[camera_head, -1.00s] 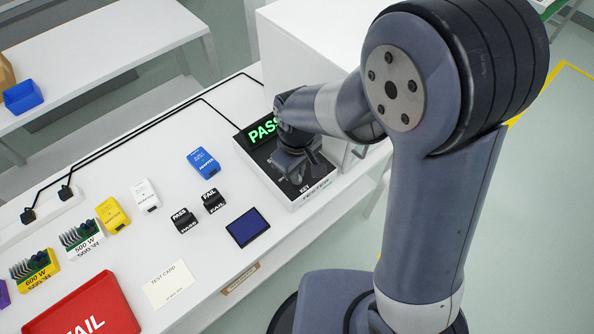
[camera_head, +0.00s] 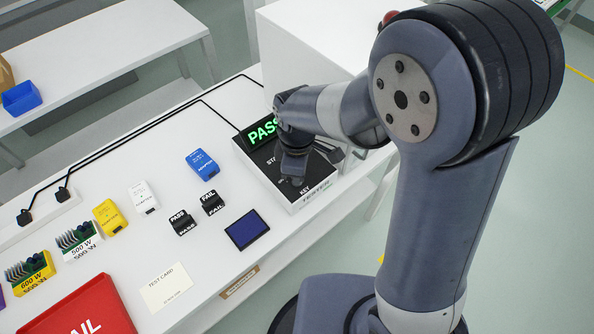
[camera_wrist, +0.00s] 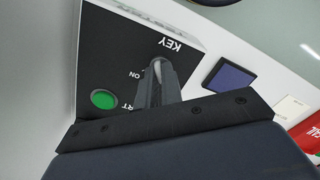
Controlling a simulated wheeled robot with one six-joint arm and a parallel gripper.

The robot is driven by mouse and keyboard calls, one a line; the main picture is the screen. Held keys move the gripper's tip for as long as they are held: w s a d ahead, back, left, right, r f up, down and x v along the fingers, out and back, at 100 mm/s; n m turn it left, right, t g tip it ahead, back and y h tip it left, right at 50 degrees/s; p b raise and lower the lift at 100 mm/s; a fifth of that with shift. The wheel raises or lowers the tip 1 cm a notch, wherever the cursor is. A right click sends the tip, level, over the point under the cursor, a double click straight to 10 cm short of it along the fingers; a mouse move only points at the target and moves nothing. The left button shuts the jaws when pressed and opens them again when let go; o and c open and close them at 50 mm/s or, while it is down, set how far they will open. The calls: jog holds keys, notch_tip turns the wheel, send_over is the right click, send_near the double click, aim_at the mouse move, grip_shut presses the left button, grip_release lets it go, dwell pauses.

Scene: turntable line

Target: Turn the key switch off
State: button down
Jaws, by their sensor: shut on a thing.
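The tester (camera_head: 264,172) is a black-topped white box with a lit green PASS display (camera_head: 262,131). Its KEY label (camera_wrist: 171,43) and an ON mark show in the wrist view, beside a green START button (camera_wrist: 103,99). My gripper (camera_head: 292,178) is over the panel's key end, pointing down. In the wrist view my gripper (camera_wrist: 157,72) is shut at the key switch, just by the KEY label. The fingers hide most of the key switch, so its angle cannot be told.
On the white table are a blue adapter (camera_head: 202,162), black PASS and FAIL blocks (camera_head: 182,222), a dark blue pad (camera_head: 247,229), a test card (camera_head: 166,288) and a red FAIL tray (camera_head: 90,310). Black cables run along the back.

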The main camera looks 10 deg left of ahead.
dwell(0.4)
jog(key=c, duration=1.6)
grip_release()
jog(key=shift+o, duration=0.2)
notch_tip(320, 180, up, 11)
jog(key=shift+f, duration=0.15)
notch_tip(320, 180, down, 11)
jog(key=shift+r, duration=0.1)
jog(key=shift+m, duration=0.3)
jog(key=shift+r, duration=0.1)
